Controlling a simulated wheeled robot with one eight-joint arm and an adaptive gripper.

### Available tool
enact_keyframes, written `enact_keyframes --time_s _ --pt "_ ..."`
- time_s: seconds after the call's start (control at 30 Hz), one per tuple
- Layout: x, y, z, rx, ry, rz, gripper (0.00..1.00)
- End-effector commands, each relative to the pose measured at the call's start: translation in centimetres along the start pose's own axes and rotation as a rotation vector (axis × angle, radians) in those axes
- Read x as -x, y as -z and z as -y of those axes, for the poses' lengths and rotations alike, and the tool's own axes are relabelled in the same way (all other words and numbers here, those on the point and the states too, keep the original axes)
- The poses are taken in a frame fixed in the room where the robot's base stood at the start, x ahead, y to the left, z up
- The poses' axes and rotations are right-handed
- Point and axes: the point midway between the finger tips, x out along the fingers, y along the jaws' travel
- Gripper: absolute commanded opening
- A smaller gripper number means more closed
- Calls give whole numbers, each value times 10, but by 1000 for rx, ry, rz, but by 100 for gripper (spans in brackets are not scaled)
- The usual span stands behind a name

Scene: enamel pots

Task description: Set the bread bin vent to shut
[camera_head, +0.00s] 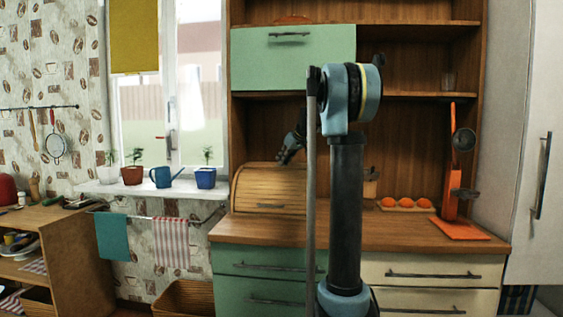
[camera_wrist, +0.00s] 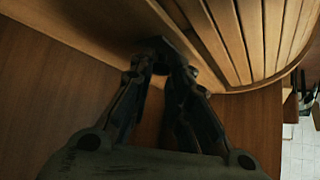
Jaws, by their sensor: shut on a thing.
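The bread bin (camera_head: 268,187) is a wooden roll-top box with a slatted, curved front, on the left end of the counter. Its slats also fill the upper right of the wrist view (camera_wrist: 240,35). My gripper (camera_head: 287,156) is at the bin's upper right, pointing down and left. In the wrist view my gripper (camera_wrist: 161,52) has its fingertips together on a small dark part by the bin's wooden edge, which I take to be the vent. The fingers mostly hide that part, so its setting cannot be read.
The wooden counter (camera_head: 405,231) carries a tray of orange rounds (camera_head: 404,204) and an orange stand (camera_head: 451,190) to the right. A green cabinet door (camera_head: 293,62) hangs above the bin. Potted plants (camera_head: 205,176) stand on the sill to the left.

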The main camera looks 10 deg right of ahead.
Motion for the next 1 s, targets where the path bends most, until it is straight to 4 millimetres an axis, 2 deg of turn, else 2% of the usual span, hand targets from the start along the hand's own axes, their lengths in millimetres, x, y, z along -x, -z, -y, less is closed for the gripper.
enact_keyframes --time_s 0.3,0.33,0.4,0.43,0.8,1.0 --pt "4 -4 -7 0 -2 0 0" --pt "4 -4 -7 0 -2 0 18" --pt "4 -4 -7 0 -3 0 34" --pt "4 -4 -7 0 -3 0 36" --pt "6 -4 -6 -1 -1 0 36" --pt "28 -4 -6 -2 -2 -1 36"
